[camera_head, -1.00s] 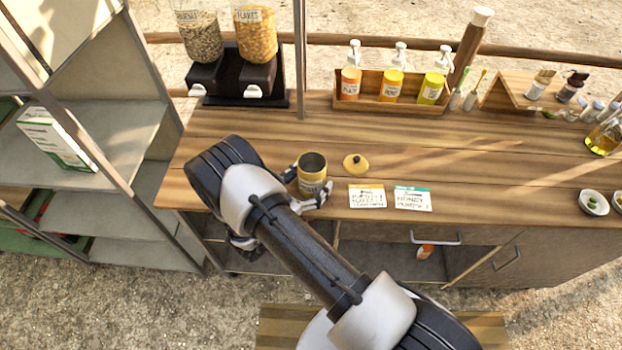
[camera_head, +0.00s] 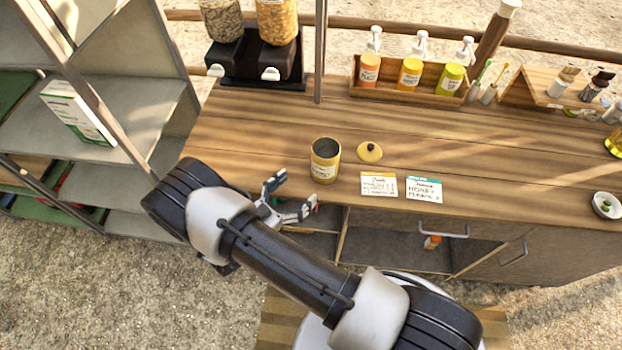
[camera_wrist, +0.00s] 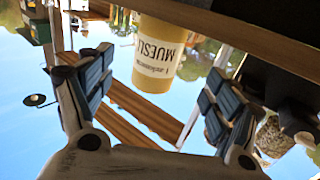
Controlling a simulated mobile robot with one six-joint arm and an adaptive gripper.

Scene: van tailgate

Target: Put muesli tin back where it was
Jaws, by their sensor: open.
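The muesli tin (camera_head: 325,160) is a yellow can without its lid, standing upright on the wooden counter near its front edge. Its dark opening faces up. In the wrist view the tin (camera_wrist: 158,55) appears upside down with its MUESLI label showing, ahead of and between my fingers. My gripper (camera_head: 291,198) is open and empty, to the front left of the tin and apart from it. In the wrist view my gripper's fingers (camera_wrist: 158,95) are spread wide. The yellow lid with a dark knob (camera_head: 370,152) lies on the counter just right of the tin.
Two label cards, one white and yellow (camera_head: 379,184) and one white and green (camera_head: 424,189), lie right of the tin. Cereal dispensers (camera_head: 257,60) stand behind left. A wooden caddy (camera_head: 408,88) holds pump bottles behind. A grey shelf unit (camera_head: 130,95) stands left. The counter behind the tin is clear.

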